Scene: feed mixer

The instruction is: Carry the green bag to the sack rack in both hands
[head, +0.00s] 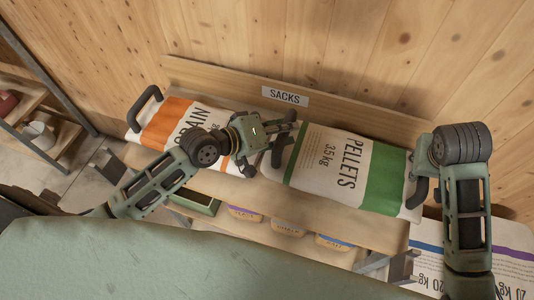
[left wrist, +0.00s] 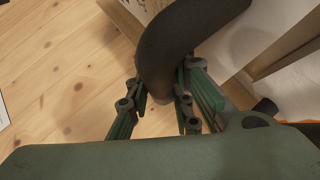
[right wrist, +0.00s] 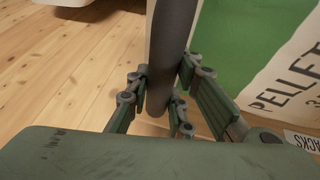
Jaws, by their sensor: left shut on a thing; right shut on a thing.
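The green bag (head: 384,181) is a white sack with green bands, marked PELLETS 3.5 kg, with a dark handle at each end. It lies flat at the right part of the wooden sack rack (head: 365,237), below the SACKS sign; whether it rests fully on the shelf I cannot tell. My left gripper (head: 278,142) is shut on its left handle, which fills the jaws in the left wrist view (left wrist: 160,95). My right gripper (right wrist: 160,105) is shut on the right handle (right wrist: 172,50); in the head view my right arm partly hides that end.
An orange-banded grain bag (head: 166,121) lies on the rack to the left, close to my left gripper. Several small labelled bins (head: 288,229) sit below. White sacks (head: 515,262) lie at the lower right. A wooden wall (head: 300,40) rises behind. A shelf (head: 22,100) stands far left.

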